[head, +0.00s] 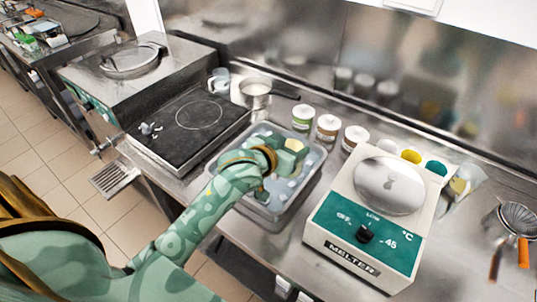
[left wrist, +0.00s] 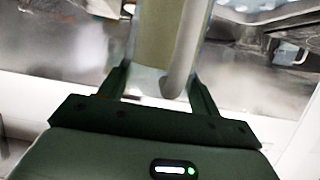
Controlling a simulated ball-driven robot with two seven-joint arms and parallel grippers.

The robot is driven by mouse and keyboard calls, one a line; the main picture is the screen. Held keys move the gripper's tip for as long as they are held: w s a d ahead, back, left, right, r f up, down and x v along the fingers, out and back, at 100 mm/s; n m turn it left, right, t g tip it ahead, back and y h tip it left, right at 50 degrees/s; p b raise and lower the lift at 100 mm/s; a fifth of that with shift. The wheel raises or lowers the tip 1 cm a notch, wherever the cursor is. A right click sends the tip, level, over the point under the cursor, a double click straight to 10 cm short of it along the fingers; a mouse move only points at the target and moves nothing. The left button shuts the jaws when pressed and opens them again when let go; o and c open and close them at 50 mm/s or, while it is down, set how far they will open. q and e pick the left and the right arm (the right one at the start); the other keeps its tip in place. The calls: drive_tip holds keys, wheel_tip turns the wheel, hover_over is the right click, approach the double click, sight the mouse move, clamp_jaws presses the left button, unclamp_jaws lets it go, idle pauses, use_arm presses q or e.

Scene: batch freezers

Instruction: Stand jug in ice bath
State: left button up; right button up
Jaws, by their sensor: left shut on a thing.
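The ice bath (head: 318,165) is a grey rectangular metal tub with pale ice pieces and water, in the middle of the counter. My left gripper (head: 286,156) is over the tub and largely hidden by its own wrist. In the left wrist view, my gripper (left wrist: 160,85) is shut on the jug (left wrist: 153,35), a clear upright vessel with pale yellow contents and a handle between the fingers. In the head view only the yellowish top of the jug (head: 295,145) shows. I cannot tell whether its base touches the tub floor. My right gripper is not in view.
A white and green melter (head: 372,215) stands right of the tub. Several lidded jars (head: 328,124) stand behind it. A black hob (head: 190,125) is on the left, with a saucepan (head: 256,90) behind the tub. A whisk (head: 517,222) lies far right.

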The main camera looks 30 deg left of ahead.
use_arm(q)
drive_tip(key=w+a+f+b, duration=0.5)
drive_tip(key=w+a+f, duration=0.2)
drive_tip(key=f, duration=0.5)
drive_tip(key=a, duration=0.2)
drive_tip(key=shift+w+a, duration=0.25)
drive_tip(key=shift+a, duration=0.15)
drive_tip(key=shift+f, duration=0.2)
drive_tip(key=o, duration=1.6)
drive_tip(key=shift+s, duration=0.1)
drive_tip(key=shift+o, duration=0.2)
drive_tip(key=d+p+v, duration=0.1)
drive_tip(key=p+v, duration=0.2)
drive_tip(key=v, duration=0.9)
drive_tip(key=shift+a, duration=0.45)
